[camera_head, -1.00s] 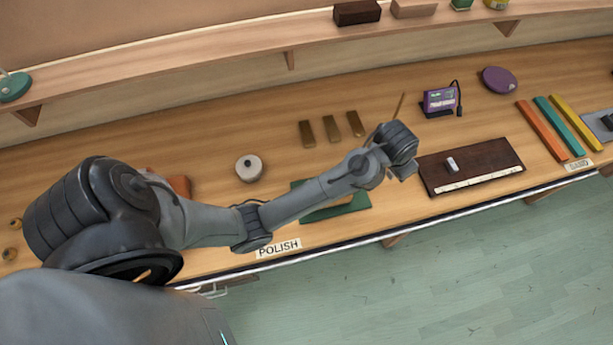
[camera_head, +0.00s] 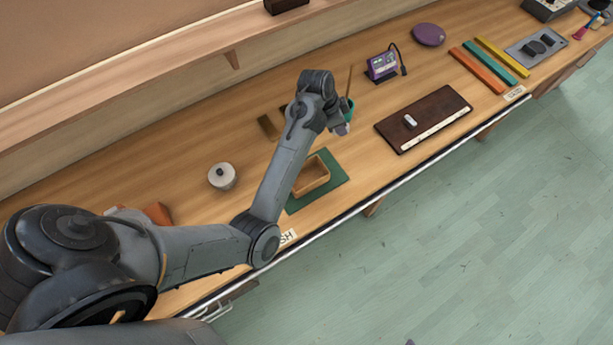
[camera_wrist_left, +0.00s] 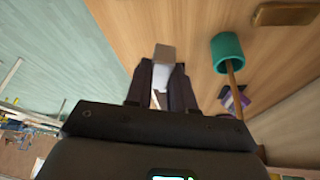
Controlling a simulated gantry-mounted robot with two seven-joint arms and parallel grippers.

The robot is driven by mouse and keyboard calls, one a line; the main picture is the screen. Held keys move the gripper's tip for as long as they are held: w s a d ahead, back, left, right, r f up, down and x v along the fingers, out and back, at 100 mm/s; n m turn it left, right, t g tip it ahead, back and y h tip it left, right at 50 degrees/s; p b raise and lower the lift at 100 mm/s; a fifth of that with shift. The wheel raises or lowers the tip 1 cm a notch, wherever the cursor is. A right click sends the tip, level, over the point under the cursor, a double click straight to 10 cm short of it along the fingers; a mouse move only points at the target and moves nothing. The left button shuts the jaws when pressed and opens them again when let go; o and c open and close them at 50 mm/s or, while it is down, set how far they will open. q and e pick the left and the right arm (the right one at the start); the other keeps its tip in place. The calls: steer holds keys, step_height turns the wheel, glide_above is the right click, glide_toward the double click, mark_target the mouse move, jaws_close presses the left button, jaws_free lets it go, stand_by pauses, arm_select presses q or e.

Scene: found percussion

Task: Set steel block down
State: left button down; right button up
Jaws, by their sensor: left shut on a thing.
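My left gripper (camera_head: 341,126) is shut on a pale grey steel block (camera_wrist_left: 164,56), whose end sticks out between the dark fingers in the left wrist view. In the head view the block is small and partly hidden by the wrist. The gripper is over the wooden bench (camera_head: 190,262), between the green mat (camera_head: 338,181) and the dark brown board (camera_head: 462,96). I cannot tell its exact height. My right gripper is not in view.
A teal cup (camera_wrist_left: 228,52) with a stick stands close beside the gripper. A tan open box (camera_head: 312,180) is on the mat. A small grey piece (camera_head: 410,120) lies on the board. A purple device (camera_head: 382,66) stands behind. A white round pot (camera_head: 222,177) is left.

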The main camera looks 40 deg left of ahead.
arm_select(q)
steer(key=w+a+f+m+g+h, duration=0.1)
steer(key=a+f+m+g+h, duration=0.15)
steer(key=m, duration=0.35)
steer(key=m+g+p, duration=0.2)
steer(key=m+p, duration=0.3)
steer(key=m, duration=0.3)
glide_above(315, 178)
steer(key=a, duration=0.2)
steer(key=shift+y, duration=0.45)
steer(key=f, duration=0.8)
steer(key=shift+w+d, duration=0.25)
steer(key=shift+w, duration=0.05)
steer(key=shift+g, duration=0.25)
steer(key=shift+f, duration=2.1)
steer(key=shift+f, duration=0.1)
steer(key=c, duration=1.2)
jaws_free()
steer(key=shift+c, duration=0.2)
